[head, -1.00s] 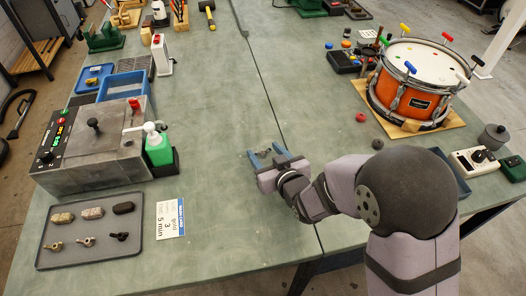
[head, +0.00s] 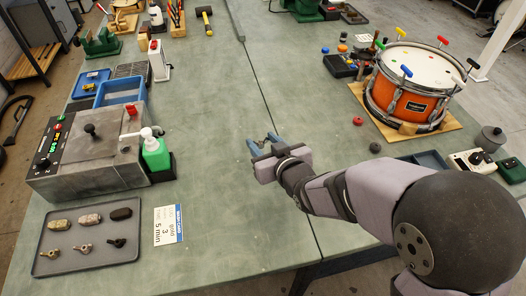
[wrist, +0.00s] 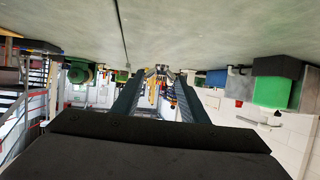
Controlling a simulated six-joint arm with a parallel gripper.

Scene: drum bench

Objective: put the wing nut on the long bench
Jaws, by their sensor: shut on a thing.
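My gripper (head: 266,143) is shut on a small grey metal piece, apparently the wing nut (head: 272,137), at its fingertips. In the wrist view the two fingers (wrist: 159,75) run toward the piece, which shows small and grey between their tips (wrist: 160,70). The fingers partly hide its shape. The long green bench (head: 205,110) spreads below, with a dark seam running along it. My gripper is over the bench just left of the seam; its exact height is hard to tell.
A grey tray (head: 60,268) at the front left holds three stones and three small winged pieces. An orange drum (head: 405,100) stands right. The bench's middle is clear.

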